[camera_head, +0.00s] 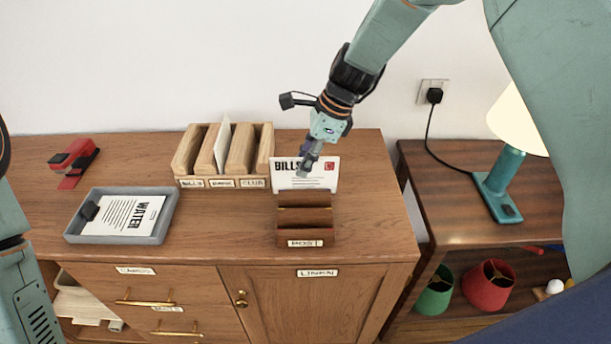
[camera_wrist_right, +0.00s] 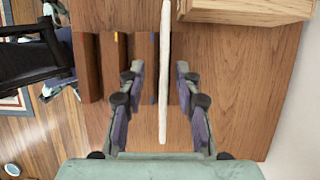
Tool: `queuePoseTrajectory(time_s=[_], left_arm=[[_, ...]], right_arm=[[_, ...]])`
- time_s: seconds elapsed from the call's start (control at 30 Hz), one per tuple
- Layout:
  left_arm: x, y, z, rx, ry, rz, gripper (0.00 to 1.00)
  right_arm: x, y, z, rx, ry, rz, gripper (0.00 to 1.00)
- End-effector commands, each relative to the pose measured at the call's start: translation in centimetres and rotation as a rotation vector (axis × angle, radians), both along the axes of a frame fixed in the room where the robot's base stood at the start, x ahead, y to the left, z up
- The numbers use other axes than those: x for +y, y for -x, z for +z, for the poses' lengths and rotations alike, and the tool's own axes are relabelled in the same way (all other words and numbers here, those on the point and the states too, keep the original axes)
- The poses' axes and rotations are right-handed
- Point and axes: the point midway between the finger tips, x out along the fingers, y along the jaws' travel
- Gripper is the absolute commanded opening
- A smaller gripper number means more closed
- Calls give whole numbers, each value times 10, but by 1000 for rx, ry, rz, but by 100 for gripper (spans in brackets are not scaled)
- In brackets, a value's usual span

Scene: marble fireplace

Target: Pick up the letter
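A white letter marked BILLS (camera_head: 287,176) stands upright at the back of the brown wooden post rack (camera_head: 306,226) on the cabinet top. My right gripper (camera_head: 308,163) comes down from above onto this letter and hides part of its face. In the right wrist view the letter shows edge-on as a thin white strip (camera_wrist_right: 165,40). The fingers of the right gripper (camera_wrist_right: 159,82) stand open on either side of it, with gaps visible. A second letter, marked WATER (camera_head: 125,215), lies in a grey tray (camera_head: 76,232) at left. My left gripper is not visible; only arm parts show at the left edge.
A wooden sorter (camera_head: 187,150) with one card stands behind and left of the rack; its corner shows in the wrist view (camera_wrist_right: 250,8). A red stapler (camera_head: 72,160) lies far left. A teal lamp (camera_head: 505,170) stands on the lower side table at right.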

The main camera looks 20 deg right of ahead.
Motion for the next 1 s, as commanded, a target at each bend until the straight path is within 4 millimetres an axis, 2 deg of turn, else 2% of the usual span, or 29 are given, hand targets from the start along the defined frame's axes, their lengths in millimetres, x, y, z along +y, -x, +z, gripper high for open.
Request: queuePoseTrajectory(time_s=[0.7, 1.0], left_arm=[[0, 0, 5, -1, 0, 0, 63], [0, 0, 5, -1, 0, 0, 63]], right_arm=[[0, 0, -5, 0, 0, -1, 33], [0, 0, -5, 0, 0, -1, 8]])
